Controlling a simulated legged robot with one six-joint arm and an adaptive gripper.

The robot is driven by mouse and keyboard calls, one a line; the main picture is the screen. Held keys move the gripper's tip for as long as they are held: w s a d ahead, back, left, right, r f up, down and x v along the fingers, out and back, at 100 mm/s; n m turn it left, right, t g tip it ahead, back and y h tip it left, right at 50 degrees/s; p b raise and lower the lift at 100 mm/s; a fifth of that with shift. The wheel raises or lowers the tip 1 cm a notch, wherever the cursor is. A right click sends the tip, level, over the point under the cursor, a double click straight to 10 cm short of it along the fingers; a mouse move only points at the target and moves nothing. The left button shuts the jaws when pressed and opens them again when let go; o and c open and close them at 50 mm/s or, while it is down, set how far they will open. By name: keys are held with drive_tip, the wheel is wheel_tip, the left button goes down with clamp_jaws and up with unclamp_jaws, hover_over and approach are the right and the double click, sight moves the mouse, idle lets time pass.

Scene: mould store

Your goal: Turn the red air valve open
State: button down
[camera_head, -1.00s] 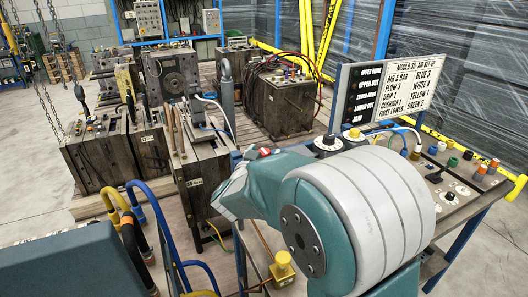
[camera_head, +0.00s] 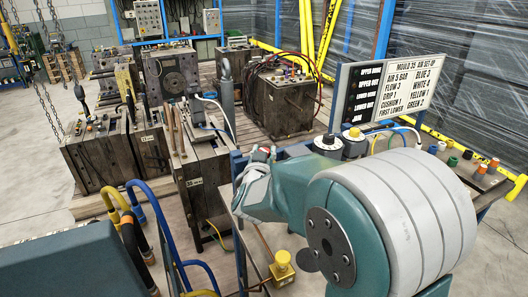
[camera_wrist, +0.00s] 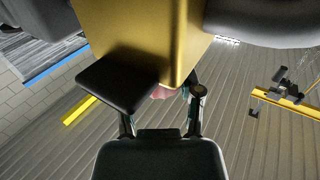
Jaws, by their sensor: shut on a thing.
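My gripper (camera_head: 260,162) is at the near left end of the bench, partly hidden behind my own teal and grey arm. In the wrist view its two fingers (camera_wrist: 163,100) are shut on a small pinkish-red piece (camera_wrist: 161,92), which I take to be the handle of the red air valve. Most of that piece is hidden by the fingers and a dark pad. A large brass-coloured block (camera_wrist: 140,40) fills the top of the wrist view, right against the held piece. How far the valve is turned cannot be told.
A sign board (camera_head: 403,85) reading "Mould 35 air set-up" stands behind the bench. A yellow block (camera_head: 282,262) sits below my arm. Dark mould blocks (camera_head: 202,160) and blue hoses (camera_head: 160,220) are at the left.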

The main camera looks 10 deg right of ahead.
drive_tip(key=n+y, duration=0.2)
drive_tip(key=y, duration=0.1)
drive_tip(key=n+t+y, duration=0.1)
drive_tip(key=n+y, duration=0.1)
drive_tip(key=y, duration=0.1)
drive_tip(key=shift+d, duration=0.1)
drive_tip(key=n+y, duration=0.2)
drive_tip(key=y, duration=0.1)
drive_tip(key=n+y, duration=0.1)
drive_tip(key=y, duration=0.2)
drive_tip(key=shift+n+g, duration=0.3)
drive_tip(key=shift+n, duration=0.1)
drive_tip(key=n+g+y, duration=0.1)
drive_tip(key=n+y, duration=0.1)
drive_tip(key=y, duration=0.1)
drive_tip(key=n+g+y, duration=0.2)
drive_tip(key=y, duration=0.1)
drive_tip(key=shift+w, duration=0.1)
drive_tip(key=shift+n+g+y, duration=1.6)
drive_tip(key=shift+n+g, duration=0.1)
drive_tip(key=shift+g, duration=0.2)
drive_tip(key=shift+r+g, duration=0.1)
drive_tip(key=shift+g, duration=0.2)
drive_tip(key=shift+c, duration=1.2)
unclamp_jaws()
